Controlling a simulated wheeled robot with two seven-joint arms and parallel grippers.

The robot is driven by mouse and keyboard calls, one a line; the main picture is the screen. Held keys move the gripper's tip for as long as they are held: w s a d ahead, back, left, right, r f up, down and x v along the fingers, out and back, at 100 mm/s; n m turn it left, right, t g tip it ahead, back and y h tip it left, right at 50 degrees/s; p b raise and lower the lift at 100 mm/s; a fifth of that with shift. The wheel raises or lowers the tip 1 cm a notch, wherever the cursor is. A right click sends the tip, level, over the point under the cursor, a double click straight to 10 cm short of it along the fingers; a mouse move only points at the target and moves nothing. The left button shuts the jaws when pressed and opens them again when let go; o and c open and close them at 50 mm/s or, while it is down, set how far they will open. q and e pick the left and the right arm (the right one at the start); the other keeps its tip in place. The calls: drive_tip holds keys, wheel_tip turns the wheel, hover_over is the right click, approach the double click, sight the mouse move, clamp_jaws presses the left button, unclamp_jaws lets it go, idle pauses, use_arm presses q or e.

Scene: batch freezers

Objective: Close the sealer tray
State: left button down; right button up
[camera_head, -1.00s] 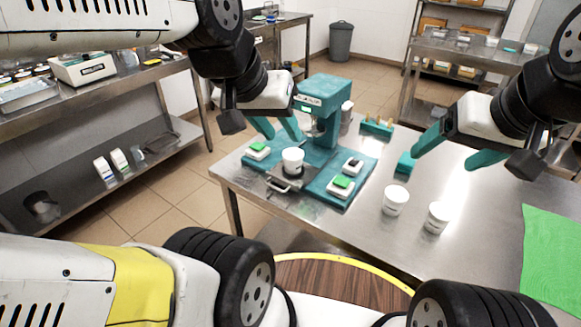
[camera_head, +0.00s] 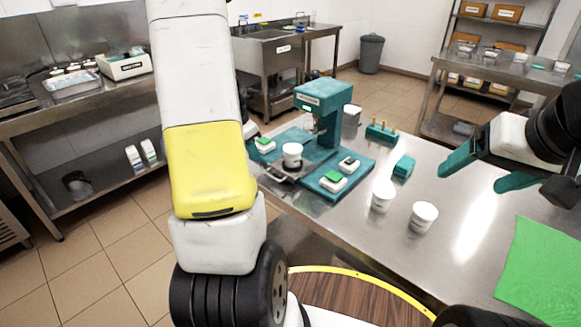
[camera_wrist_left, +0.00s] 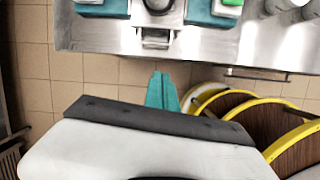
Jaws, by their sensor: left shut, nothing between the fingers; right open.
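The teal sealer (camera_head: 322,105) stands on the steel table. Its tray (camera_head: 290,168) is out in front of it, with a white cup (camera_head: 292,151) upright in it. The tray's metal handle (camera_head: 274,177) faces the near table edge; it also shows at the top of the left wrist view (camera_wrist_left: 156,40). My left gripper (camera_wrist_left: 162,92) is shut and empty, below the handle in that picture and apart from it. In the head view my own left arm hides the left fingers. My right gripper (camera_head: 483,173) is open and empty over the table's right side.
Two white cups (camera_head: 382,196) (camera_head: 423,217) stand near the front edge. Small packs (camera_head: 333,181) lie on teal plates beside the tray. A teal block (camera_head: 403,166), a teal rack (camera_head: 382,132) and a green mat (camera_head: 543,265) lie to the right.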

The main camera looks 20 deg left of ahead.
sight(293, 158)
use_arm(q)
drive_tip(key=shift+n, duration=0.9)
drive_tip(key=x, duration=0.4)
drive_tip(key=w+x, duration=0.1)
drive_tip(key=x, duration=0.4)
drive_tip(key=w+x, duration=0.1)
drive_tip(key=x, duration=0.3)
drive_tip(key=shift+w+a+f, duration=0.1)
drive_tip(key=shift+a, duration=0.05)
drive_tip(key=w+d, duration=0.1)
drive_tip(key=w, duration=0.3)
drive_tip(key=w+d, duration=0.2)
drive_tip(key=w, duration=0.2)
drive_tip(key=w+d, duration=0.2)
drive_tip(key=w, duration=0.2)
drive_tip(key=shift+w, duration=0.15)
drive_tip(key=shift+w+d, duration=0.15)
drive_tip(key=shift+w, duration=0.1)
